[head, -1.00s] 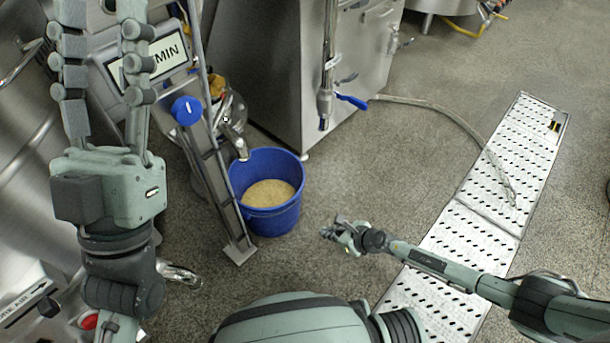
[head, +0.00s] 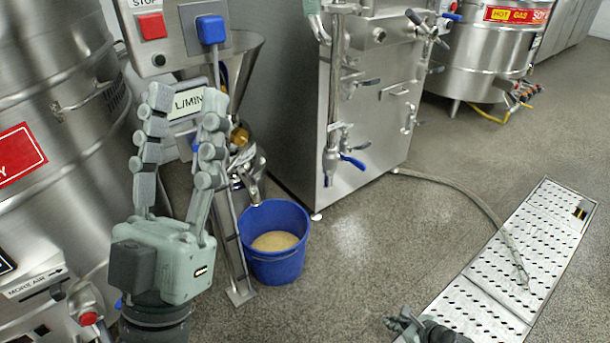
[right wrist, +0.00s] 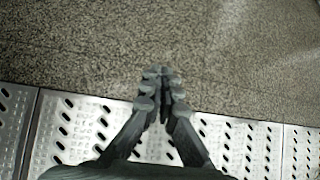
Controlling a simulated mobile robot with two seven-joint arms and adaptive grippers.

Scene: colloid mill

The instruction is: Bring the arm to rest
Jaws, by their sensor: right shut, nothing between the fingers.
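My left gripper (head: 180,125) stands upright at the left of the head view, its two fingers spread apart with nothing between them. It is in front of the mill's control panel and L/MIN display. My right gripper (head: 397,324) shows at the bottom edge of the head view, low over the floor by the drain cover. In the right wrist view its fingers (right wrist: 161,75) are closed together at the tips and hold nothing. The rest of my right arm is mostly out of the head view.
A blue bucket (head: 276,262) with tan contents stands on the floor beside a metal leg. A perforated drain cover (head: 500,285) and a hose (head: 470,195) lie at right. A steel cabinet (head: 360,100) stands behind. A red button (head: 151,27) and blue knob (head: 211,30) are on the panel.

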